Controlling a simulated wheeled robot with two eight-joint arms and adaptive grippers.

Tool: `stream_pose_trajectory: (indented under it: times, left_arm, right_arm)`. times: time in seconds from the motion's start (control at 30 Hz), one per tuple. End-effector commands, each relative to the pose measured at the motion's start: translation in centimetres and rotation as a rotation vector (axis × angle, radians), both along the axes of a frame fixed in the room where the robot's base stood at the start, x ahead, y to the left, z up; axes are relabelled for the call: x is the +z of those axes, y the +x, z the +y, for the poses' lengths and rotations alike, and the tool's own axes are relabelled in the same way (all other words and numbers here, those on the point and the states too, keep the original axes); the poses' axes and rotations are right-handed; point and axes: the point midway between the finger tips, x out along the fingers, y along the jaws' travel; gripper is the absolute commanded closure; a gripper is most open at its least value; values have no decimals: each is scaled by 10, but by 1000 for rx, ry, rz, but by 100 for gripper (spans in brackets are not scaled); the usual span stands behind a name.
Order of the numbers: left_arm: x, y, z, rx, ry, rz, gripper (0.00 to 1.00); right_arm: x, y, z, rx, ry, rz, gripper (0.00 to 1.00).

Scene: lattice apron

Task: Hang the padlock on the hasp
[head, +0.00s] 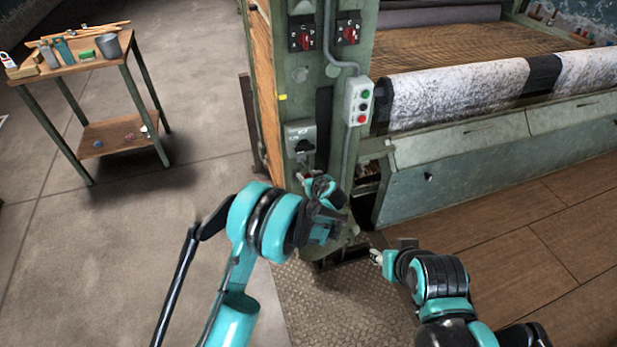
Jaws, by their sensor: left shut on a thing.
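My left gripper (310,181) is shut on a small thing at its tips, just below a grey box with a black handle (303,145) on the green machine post. The held thing is mostly hidden by the fingers; I take it to be the padlock but cannot make out its shape. The hasp is not clearly distinguishable; it may be part of that grey box. The gripper is close under the box; I cannot tell whether they touch. My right gripper (376,257) is low, near the foot of the post; its jaws are too small to read.
A control box with coloured buttons (360,101) and a grey conduit stand right of the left gripper. Two red rotary switches (302,39) are higher up. The loom's fabric roll (455,92) is at right. A side table (70,67) with tools stands far left, with clear floor between.

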Motion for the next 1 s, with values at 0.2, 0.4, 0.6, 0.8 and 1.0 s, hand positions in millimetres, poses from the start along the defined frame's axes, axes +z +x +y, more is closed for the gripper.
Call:
stream_pose_trajectory:
  times: [0.2,0.4,0.6,0.8,1.0]
  left_arm:
    - [0,0,0,0,0,0,97]
    - [0,3,1,0,0,0,97]
    - [0,9,3,1,1,0,97]
    - [0,14,5,1,1,0,97]
    - [-1,21,7,-1,1,0,97]
  right_arm:
    - [0,0,0,0,0,0,60]
    - [0,0,0,0,0,0,60]
    - [0,0,0,0,0,0,60]
    - [0,0,0,0,0,0,60]
    - [0,0,0,0,0,0,60]
